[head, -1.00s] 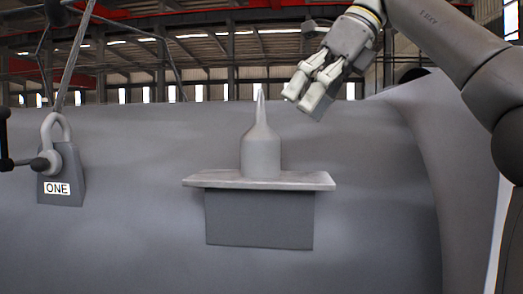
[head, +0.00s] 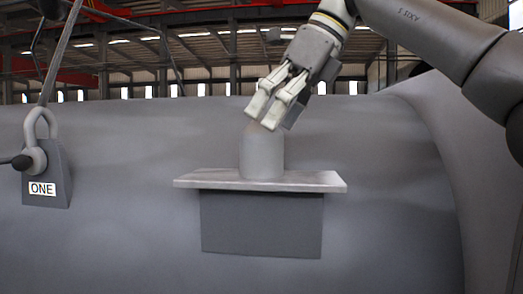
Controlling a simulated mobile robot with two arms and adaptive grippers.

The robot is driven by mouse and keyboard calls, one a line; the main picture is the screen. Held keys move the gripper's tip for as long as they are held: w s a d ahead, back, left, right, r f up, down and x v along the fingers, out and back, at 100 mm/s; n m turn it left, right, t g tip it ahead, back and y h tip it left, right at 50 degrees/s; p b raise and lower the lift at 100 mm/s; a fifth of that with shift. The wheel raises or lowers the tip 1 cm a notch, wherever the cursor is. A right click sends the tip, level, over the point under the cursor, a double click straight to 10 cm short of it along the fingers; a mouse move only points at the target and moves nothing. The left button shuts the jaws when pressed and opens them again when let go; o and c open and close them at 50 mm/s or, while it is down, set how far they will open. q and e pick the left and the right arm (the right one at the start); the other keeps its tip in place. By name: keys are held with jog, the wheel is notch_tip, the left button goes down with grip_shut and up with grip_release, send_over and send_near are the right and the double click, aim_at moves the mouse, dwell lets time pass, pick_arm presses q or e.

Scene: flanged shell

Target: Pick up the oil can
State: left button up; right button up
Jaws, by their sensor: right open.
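The grey oil can (head: 262,157) stands upright on a flat light-grey shelf (head: 215,181) in the middle of the head view. Its body shows, but its thin pointed spout is hidden behind my right gripper. My right gripper (head: 266,112) comes down from the upper right and is open, with its fingers in front of the spout, at the top of the can. I cannot tell whether the fingers touch it. My left gripper is not in view.
The shelf sits on a dark grey block (head: 262,226) against a large curved grey shell (head: 390,190). At the left, a grey weight marked ONE (head: 47,190) hangs on a cable. The shelf is bare on both sides of the can.

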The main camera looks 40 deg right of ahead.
aim_at(262, 137)
jog(key=x, duration=0.3)
jog(key=shift+p, duration=0.3)
jog(key=shift+w+a+f, duration=0.1)
jog(key=shift+w+f, duration=0.3)
jog(key=shift+f, duration=0.15)
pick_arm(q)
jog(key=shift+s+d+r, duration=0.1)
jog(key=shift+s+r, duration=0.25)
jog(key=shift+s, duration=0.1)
pick_arm(e)
jog(key=shift+s+a, duration=0.1)
jog(key=c, duration=0.5)
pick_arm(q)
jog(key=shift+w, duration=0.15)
pick_arm(e)
jog(key=c, duration=0.8)
